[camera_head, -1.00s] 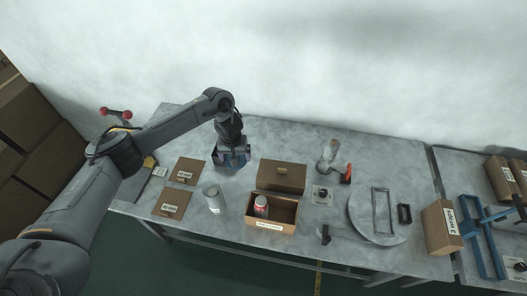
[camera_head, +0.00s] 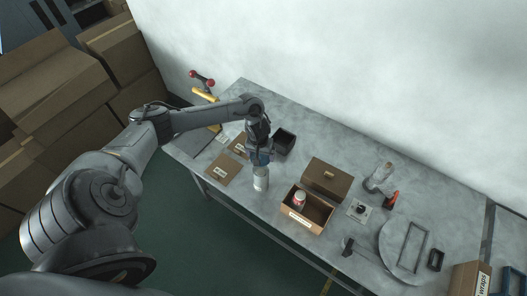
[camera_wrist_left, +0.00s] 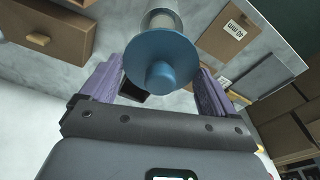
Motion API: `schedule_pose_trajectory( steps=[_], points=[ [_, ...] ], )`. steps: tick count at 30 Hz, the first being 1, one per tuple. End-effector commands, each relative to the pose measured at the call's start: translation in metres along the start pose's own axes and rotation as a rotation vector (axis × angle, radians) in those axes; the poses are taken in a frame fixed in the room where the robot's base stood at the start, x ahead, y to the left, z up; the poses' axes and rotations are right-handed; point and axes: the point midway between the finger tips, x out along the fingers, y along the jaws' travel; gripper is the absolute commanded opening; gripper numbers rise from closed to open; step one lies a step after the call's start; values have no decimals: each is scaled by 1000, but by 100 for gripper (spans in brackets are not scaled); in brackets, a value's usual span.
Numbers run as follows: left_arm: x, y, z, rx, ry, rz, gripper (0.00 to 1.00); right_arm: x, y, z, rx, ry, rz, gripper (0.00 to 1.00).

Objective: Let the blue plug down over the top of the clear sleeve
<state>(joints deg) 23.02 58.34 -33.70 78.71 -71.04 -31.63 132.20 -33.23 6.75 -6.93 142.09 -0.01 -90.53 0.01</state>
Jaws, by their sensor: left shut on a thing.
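The blue plug (camera_wrist_left: 160,58) has a wide round flange and a small knob, and fills the middle of the left wrist view. My left gripper (camera_head: 261,160) is shut on it, with a purple-padded finger on each side in the left wrist view. In the head view the blue plug (camera_head: 262,158) shows under the gripper, at the top of the upright clear sleeve (camera_head: 261,180). The sleeve's rim (camera_wrist_left: 159,17) shows behind the flange in the left wrist view. The flange hides part of the sleeve, and I cannot tell whether they touch. My right gripper is not in view.
A black bin (camera_head: 286,139) stands behind the gripper. A labelled brown card (camera_head: 223,172) lies left of the sleeve. Right of it stand an open cardboard box (camera_head: 305,222) holding a red-and-white can (camera_head: 299,200), and a brown box (camera_head: 329,175). The table's front edge is near.

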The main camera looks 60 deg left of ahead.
Motion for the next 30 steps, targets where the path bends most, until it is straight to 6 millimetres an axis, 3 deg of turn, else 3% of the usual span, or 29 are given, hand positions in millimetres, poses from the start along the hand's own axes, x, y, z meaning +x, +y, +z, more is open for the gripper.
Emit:
schedule_pose_trajectory(
  steps=[9, 17, 18, 30],
  points=[
    [-1, 0, 0, -1, 0, 0, 60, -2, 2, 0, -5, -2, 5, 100],
    [-3, 0, 0, -3, 0, -4, 60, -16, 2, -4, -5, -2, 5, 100],
    [6, 0, 1, -4, 0, -3, 60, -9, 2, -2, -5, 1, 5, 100],
    [41, 0, 5, -3, 0, -3, 60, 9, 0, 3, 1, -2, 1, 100]
  ],
)
